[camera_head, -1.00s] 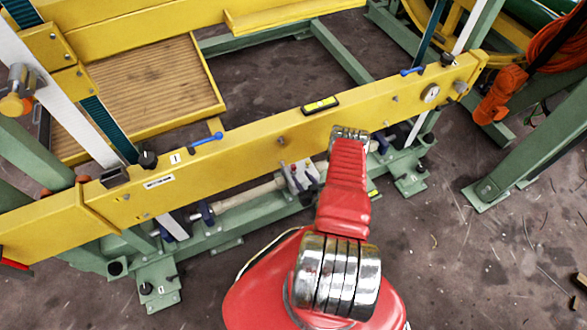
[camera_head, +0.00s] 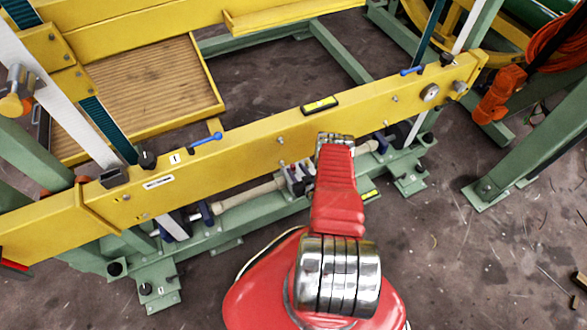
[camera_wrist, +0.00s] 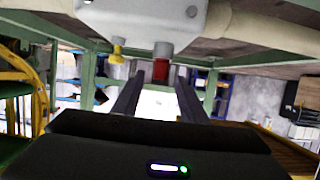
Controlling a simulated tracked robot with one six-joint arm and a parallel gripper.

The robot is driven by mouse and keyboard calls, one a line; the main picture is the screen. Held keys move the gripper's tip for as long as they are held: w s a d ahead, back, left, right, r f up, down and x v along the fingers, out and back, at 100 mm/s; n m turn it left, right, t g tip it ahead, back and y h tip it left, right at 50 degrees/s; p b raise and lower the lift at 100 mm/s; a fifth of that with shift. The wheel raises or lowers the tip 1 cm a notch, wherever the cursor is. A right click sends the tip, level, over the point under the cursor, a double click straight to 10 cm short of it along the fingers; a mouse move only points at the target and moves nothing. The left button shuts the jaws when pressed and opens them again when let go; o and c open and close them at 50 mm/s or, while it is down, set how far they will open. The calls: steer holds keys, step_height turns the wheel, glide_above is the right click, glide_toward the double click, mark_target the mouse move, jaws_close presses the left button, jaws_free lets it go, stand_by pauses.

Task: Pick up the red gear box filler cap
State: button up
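The red filler cap (camera_wrist: 161,70) shows in the wrist view as a small red cylinder with a pale metal collar, joined to the grey gear box (camera_wrist: 145,18). My gripper (camera_wrist: 159,80) is open there, its two dark fingers pointing at the cap. The cap appears between the fingertips, with visible gaps at both sides; I cannot tell how deep it sits between them. In the head view the gear box (camera_head: 297,180) is partly behind my red arm. The cap and my fingers are hidden in that view.
A yellow plug (camera_wrist: 118,51) on the gear box is left of the cap in the wrist view. In the head view a long yellow beam (camera_head: 240,150) crosses above the gear box, close to my arm. The green base frame (camera_head: 250,225) runs below it.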

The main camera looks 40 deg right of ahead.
mark_target(294, 167)
steer(key=shift+x, duration=1.9)
steer(key=shift+c, duration=0.4)
jaws_close()
